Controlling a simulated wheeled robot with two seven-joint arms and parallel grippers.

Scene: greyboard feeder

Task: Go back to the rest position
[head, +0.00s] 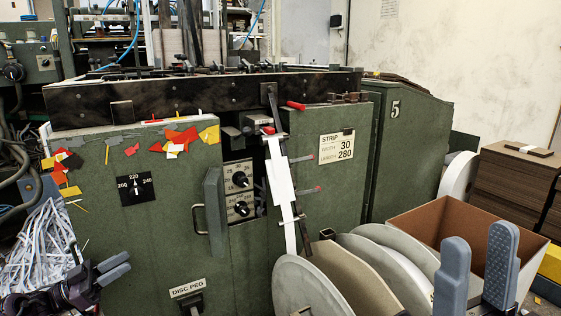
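My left gripper (121,264) is low at the left, in front of the green machine (150,245). Its two grey fingers point right with a gap between them, and nothing shows in the gap. My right gripper (478,260) is at the lower right, its two grey fingers pointing up and spread apart, with nothing between them. It stands in front of an open cardboard box (440,208), hiding part of it. The lower parts of both grippers are cut off or dark.
Large grey discs (312,288) stand at the machine's front, left of my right gripper. White paper strips (42,250) are heaped behind my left gripper. Stacked brown boards (505,185) are at the right. A door handle (199,219) and disc peg (190,302) are on the machine front.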

